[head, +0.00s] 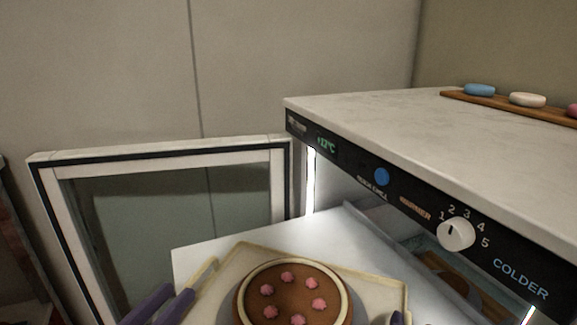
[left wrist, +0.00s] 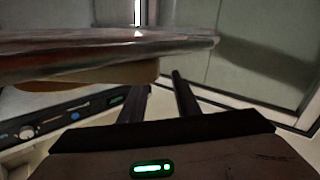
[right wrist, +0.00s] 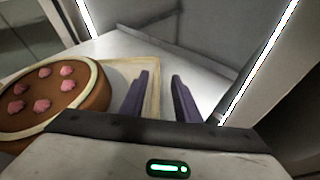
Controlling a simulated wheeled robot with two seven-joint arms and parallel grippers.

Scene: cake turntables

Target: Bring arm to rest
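My left gripper (head: 172,300) is at the lower left of the head view, beside the left edge of a cream tray (head: 240,262). Its two purple fingers stand apart with nothing seen between them. In the left wrist view its dark fingers (left wrist: 158,88) are also apart, below a flat slab seen edge-on (left wrist: 110,45). My right gripper (right wrist: 155,85) has its purple fingers apart and empty, over the tray's edge side in its wrist view. In the head view only a bit of it shows at the bottom edge. A brown cake (head: 292,292) with pink rosettes sits on the tray.
A white shelf (head: 190,258) carries the tray in front of a cabinet with a COLDER knob (head: 456,233). The cabinet's framed glass door (head: 160,150) stands open at left. Coloured round pieces lie on a wooden board (head: 505,102) on top.

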